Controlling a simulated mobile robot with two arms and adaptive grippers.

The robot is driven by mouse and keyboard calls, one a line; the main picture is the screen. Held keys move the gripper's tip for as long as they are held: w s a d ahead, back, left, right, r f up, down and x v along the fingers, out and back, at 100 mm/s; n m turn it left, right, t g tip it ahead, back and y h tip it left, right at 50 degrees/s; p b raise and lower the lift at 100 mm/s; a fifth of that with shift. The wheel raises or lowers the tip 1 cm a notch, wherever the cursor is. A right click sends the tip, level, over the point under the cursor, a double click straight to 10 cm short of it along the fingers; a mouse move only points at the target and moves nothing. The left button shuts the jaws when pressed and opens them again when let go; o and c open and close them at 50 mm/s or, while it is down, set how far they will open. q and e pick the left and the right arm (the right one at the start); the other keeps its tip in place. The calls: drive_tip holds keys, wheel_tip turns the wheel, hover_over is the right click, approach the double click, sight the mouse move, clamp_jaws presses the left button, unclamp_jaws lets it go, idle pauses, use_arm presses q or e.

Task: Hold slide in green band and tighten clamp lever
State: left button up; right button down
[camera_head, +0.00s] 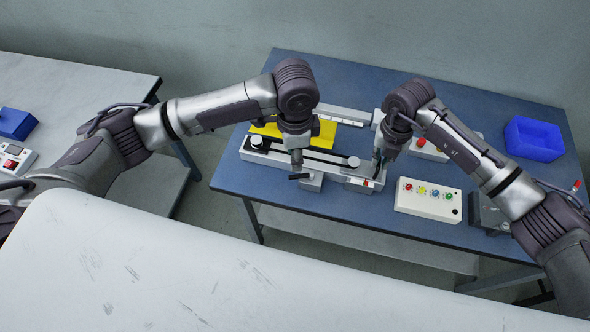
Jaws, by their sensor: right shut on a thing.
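A long grey slide fixture (262,158) with a dark rail lies on the blue table. A grey block (311,184) sits at its front edge, with a short black lever (298,177) beside it. My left gripper (297,164) points down just above this lever; its fingers are too small to tell whether they are open or touching it. My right gripper (379,161) points down at the fixture's right end, shut on a small part there that its fingers mostly hide. A grey end block (358,184) with a small red mark lies just below it. I cannot make out a green band.
A yellow plate (320,133) lies behind the rail. A white box with coloured buttons (428,200) stands right of the fixture, and a blue bin (533,139) at the back right. A white surface (200,270) fills the foreground. The blue table's (350,215) front strip is clear.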

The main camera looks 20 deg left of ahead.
sight(295, 176)
use_arm(q)
wheel_tip(295, 176, down, 8)
drive_tip(key=shift+f, duration=0.2)
clamp_jaws()
